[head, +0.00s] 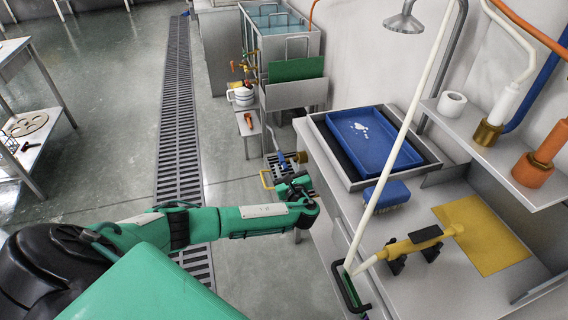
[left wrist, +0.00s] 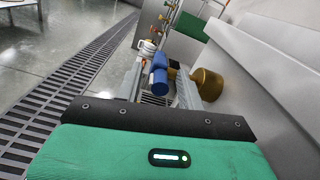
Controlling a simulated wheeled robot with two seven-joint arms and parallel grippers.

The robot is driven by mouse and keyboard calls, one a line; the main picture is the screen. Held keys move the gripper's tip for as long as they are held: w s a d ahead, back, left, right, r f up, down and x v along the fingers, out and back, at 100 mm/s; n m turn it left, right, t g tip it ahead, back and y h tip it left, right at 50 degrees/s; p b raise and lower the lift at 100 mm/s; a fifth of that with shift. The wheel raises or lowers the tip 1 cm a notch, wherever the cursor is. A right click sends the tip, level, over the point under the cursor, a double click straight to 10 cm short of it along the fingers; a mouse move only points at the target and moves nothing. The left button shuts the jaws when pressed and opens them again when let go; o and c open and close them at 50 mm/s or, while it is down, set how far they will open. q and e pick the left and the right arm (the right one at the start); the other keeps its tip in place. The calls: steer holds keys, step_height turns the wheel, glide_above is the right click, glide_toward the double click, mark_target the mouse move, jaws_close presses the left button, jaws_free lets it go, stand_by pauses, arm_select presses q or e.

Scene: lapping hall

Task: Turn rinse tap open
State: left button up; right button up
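The rinse tap has a blue handle (left wrist: 160,76) and a brass body (left wrist: 207,83), at the side of the sink bench in the left wrist view. In the head view the blue handle (head: 283,160) shows small at the bench's left end. My left gripper (left wrist: 158,88) is open, its two grey fingers on either side of the blue handle. Whether they touch it I cannot tell. In the head view my left gripper (head: 284,168) reaches the same spot, partly hidden by its own wrist. My right gripper is not in view.
The bench holds a blue tray (head: 375,138), a blue brush (head: 387,193) and a yellow tool (head: 420,242). A white pole (head: 405,130) leans across it. A tank (head: 280,35) stands behind. A floor grating (head: 174,110) runs along open floor at left.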

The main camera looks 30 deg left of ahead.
arm_select(q)
steer(key=shift+x, duration=1.3)
jaws_close()
